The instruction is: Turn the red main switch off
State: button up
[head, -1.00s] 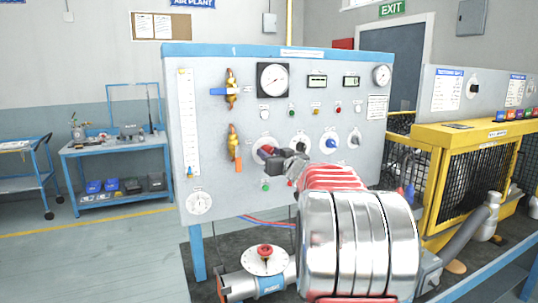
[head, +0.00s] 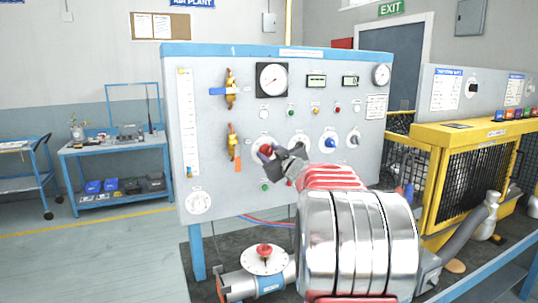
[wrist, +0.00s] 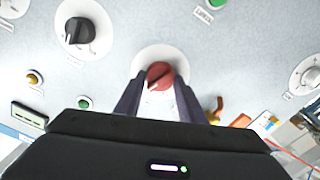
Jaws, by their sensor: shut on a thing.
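The red main switch (head: 265,149) is a round red knob on a white disc at the lower middle of the grey panel (head: 210,130). In the wrist view the red knob (wrist: 161,73) sits between the fingertips, with a pale mark on its face. My gripper (head: 270,157) is at the panel, partly covering the knob in the head view. In the wrist view my gripper (wrist: 158,88) has one dark finger on each side of the knob and is shut on it. The knob's exact angle is hard to read.
A black knob (head: 299,145) and a blue knob (head: 330,143) are to the right of the switch. A yellow valve with an orange handle (head: 237,160) is close on its left. A green button (head: 265,187) is just below. A red-knobbed valve (head: 264,251) stands lower down.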

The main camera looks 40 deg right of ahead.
jog(key=n, duration=0.6)
jog(key=shift+w+a+r+n, duration=0.1)
jog(key=shift+w+a+n, duration=0.05)
jog(key=shift+a+n, duration=0.15)
jog(key=n, duration=0.3)
jog(key=shift+n, duration=0.3)
jog(key=shift+w+a+f+n, duration=0.1)
jog(key=shift+f+n, duration=0.1)
jog(key=shift+n, duration=1.4)
jog(key=shift+f, duration=0.1)
jog(key=o, duration=1)
